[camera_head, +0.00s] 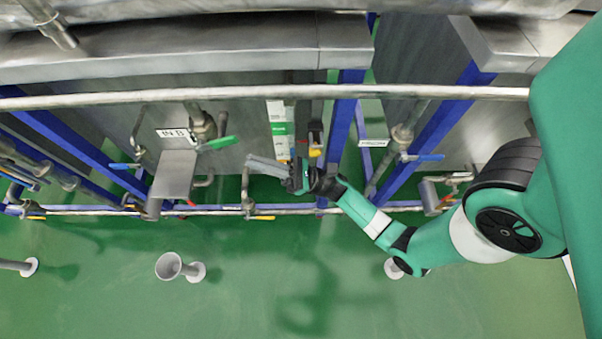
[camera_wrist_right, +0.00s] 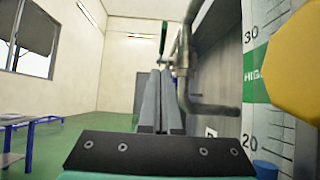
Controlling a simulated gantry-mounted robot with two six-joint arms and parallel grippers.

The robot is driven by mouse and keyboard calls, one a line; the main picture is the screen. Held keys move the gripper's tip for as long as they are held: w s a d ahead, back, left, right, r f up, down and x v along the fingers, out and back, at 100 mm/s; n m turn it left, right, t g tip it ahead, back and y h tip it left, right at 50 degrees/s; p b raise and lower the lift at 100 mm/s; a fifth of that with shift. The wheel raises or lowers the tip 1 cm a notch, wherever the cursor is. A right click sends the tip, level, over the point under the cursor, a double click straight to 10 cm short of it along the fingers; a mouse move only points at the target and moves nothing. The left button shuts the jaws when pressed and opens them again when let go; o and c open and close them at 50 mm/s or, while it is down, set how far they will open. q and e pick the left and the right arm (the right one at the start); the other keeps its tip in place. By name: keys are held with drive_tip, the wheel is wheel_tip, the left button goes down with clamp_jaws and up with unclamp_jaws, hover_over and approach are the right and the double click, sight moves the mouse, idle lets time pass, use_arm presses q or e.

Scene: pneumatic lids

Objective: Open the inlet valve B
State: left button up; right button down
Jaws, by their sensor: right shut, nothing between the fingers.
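A plate marked IN B (camera_head: 175,134) is fixed on the tank side, left of centre in the head view. Just right of it is a valve (camera_head: 203,125) on a pipe, with a green lever handle (camera_head: 217,143) pointing right. My right gripper (camera_head: 249,161) is right of the handle and slightly lower in the picture, apart from it, fingers pointing left. In the right wrist view the fingers (camera_wrist_right: 160,76) are shut and empty. Beyond their tips a green handle (camera_wrist_right: 164,37) stands edge-on beside a grey pipe (camera_wrist_right: 183,55). My left gripper is not in view.
A level scale with a green band (camera_wrist_right: 256,72) and a close yellow part (camera_wrist_right: 297,62) are right of the gripper in the wrist view. A metal box (camera_head: 174,174) sits below the plate. A long horizontal pipe (camera_head: 250,92) crosses above. Green floor (camera_head: 300,290) lies below.

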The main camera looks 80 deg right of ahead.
drive_tip(key=s+d+f, duration=0.2)
drive_tip(key=s+f, duration=0.1)
drive_tip(key=s, duration=0.5)
drive_tip(key=shift+s+f+p, duration=0.25)
drive_tip(key=shift+f+p, duration=0.05)
